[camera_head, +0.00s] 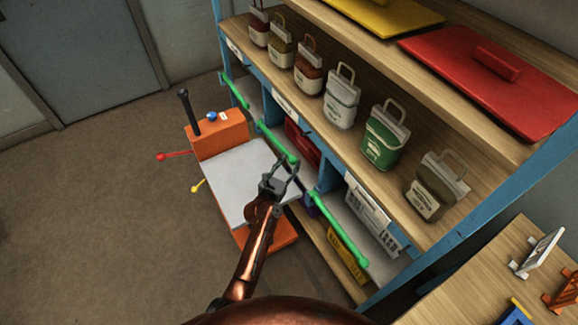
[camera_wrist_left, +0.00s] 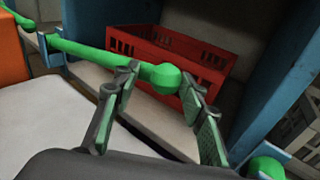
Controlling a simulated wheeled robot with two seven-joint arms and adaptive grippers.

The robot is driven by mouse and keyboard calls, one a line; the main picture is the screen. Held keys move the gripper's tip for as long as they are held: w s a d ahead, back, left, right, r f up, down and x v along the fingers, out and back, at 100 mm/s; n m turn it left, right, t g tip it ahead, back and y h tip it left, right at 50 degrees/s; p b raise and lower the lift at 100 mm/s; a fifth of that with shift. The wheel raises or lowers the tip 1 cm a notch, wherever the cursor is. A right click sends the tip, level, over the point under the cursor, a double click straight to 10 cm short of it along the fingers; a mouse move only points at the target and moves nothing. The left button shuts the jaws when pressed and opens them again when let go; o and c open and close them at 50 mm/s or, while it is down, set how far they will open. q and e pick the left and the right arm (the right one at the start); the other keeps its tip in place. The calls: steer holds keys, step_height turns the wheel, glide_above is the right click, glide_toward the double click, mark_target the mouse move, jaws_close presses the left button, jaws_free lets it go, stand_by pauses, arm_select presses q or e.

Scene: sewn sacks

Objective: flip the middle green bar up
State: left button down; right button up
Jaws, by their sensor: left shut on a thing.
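The middle green bar (camera_head: 272,138) runs along the front of the lower shelf, in front of a red crate. In the left wrist view the bar (camera_wrist_left: 105,60) comes from the left and ends in a round knob between my fingers. My left gripper (camera_head: 284,168) is at the near end of this bar. In the left wrist view the gripper (camera_wrist_left: 162,92) is shut on the bar's knob end, with a finger on each side. Another green bar (camera_head: 338,232) lies nearer, and a third (camera_head: 235,90) lies farther left. My right gripper is not in view.
An orange cart (camera_head: 222,138) with a light top stands beside the shelf, close under my left arm. A red crate (camera_wrist_left: 165,50) sits behind the bar. Several sacks, including a green one (camera_head: 384,138), stand on the wooden shelf above. The floor at left is clear.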

arm_select(q)
steer(key=w+a+r+n+g+p, duration=0.1)
steer(key=w+r+p, duration=0.1)
steer(key=r+p, duration=0.4)
steer(key=w+a+r+n+g+p, duration=0.2)
steer(key=r+p, duration=0.5)
steer(key=p, duration=0.5)
steer(key=shift+w+r+n, duration=0.2)
steer(key=shift+n, duration=0.1)
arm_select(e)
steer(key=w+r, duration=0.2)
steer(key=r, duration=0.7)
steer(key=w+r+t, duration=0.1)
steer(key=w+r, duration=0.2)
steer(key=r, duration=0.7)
arm_select(q)
steer(key=c, duration=1.4)
jaws_free()
steer(key=shift+f, duration=0.15)
steer(key=shift+o, duration=0.9)
steer(key=shift+a, duration=0.15)
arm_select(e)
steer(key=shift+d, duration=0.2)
